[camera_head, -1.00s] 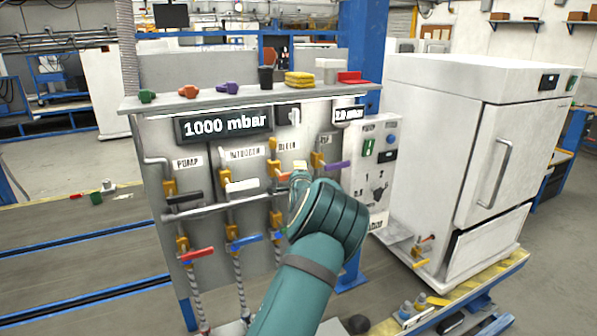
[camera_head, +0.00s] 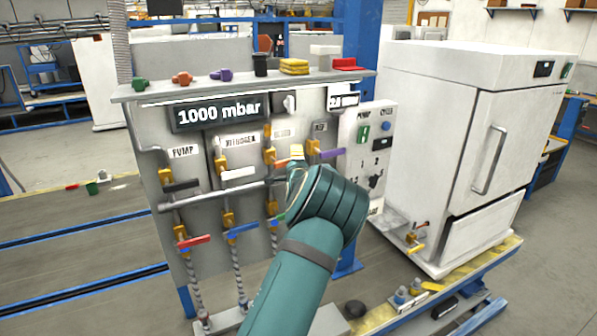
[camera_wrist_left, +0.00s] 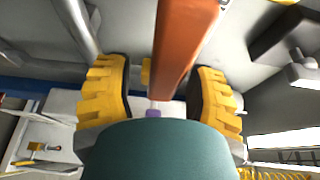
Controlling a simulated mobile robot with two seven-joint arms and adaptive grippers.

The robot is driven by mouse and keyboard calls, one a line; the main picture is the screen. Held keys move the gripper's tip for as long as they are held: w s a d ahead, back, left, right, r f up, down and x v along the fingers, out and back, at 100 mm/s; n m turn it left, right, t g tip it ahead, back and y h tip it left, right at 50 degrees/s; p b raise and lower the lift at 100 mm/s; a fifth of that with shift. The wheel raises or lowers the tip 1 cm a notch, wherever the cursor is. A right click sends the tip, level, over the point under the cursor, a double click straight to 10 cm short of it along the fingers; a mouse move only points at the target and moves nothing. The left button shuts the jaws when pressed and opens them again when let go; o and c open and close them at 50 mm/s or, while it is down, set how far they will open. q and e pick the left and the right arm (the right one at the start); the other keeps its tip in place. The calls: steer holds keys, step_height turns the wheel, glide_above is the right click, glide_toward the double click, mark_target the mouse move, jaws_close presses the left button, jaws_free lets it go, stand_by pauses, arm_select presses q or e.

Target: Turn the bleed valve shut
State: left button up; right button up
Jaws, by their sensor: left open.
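The bleed valve's orange lever (camera_head: 281,164) sits on a brass valve body in the third column of the panel, under a partly covered label. In the left wrist view the orange lever (camera_wrist_left: 183,45) runs from the top edge down between the two yellow fingertips. My left gripper (camera_head: 296,154) is at the lever's right end, mostly hidden by my own teal wrist. In the wrist view my left gripper (camera_wrist_left: 160,98) is open, with a finger on each side of the lever. A gap shows at the left finger; the right finger is very close to the lever. My right gripper is not in view.
A purple lever (camera_head: 327,154) is just right of my gripper. A white lever (camera_head: 239,174) is to the left, with a grey horizontal pipe (camera_head: 215,195) below. The display (camera_head: 218,113) reads 1000 mbar. A white oven cabinet (camera_head: 470,150) stands at the right.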

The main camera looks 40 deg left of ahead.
arm_select(q)
steer(key=v, duration=1.1)
steer(key=s+d+f+n+g+h+b, duration=0.1)
steer(key=s+d+f+n+g+h, duration=0.2)
steer(key=f, duration=0.7)
steer(key=s+d+f+n+g+h+b, duration=0.1)
steer(key=s+d+f+h, duration=0.3)
steer(key=f, duration=0.6)
steer(key=s+d+f+n+g+b, duration=0.1)
steer(key=s+d+f+n+g, duration=0.1)
steer(key=d+f, duration=0.6)
steer(key=s+d+f+n+g+h+b, duration=0.1)
steer(key=s+d+f+n+g+h, duration=0.2)
steer(key=s+d+f, duration=0.3)
steer(key=s+d+f+n+g+h+b, duration=0.2)
steer(key=s+d+f+h, duration=0.3)
steer(key=s+d, duration=0.8)
steer(key=d+f+n, duration=0.1)
steer(key=d+f, duration=0.1)
steer(key=shift+d+g+h, duration=0.25)
steer(key=shift+g+h, duration=0.05)
steer(key=shift+g, duration=0.1)
steer(key=shift+s, duration=0.15)
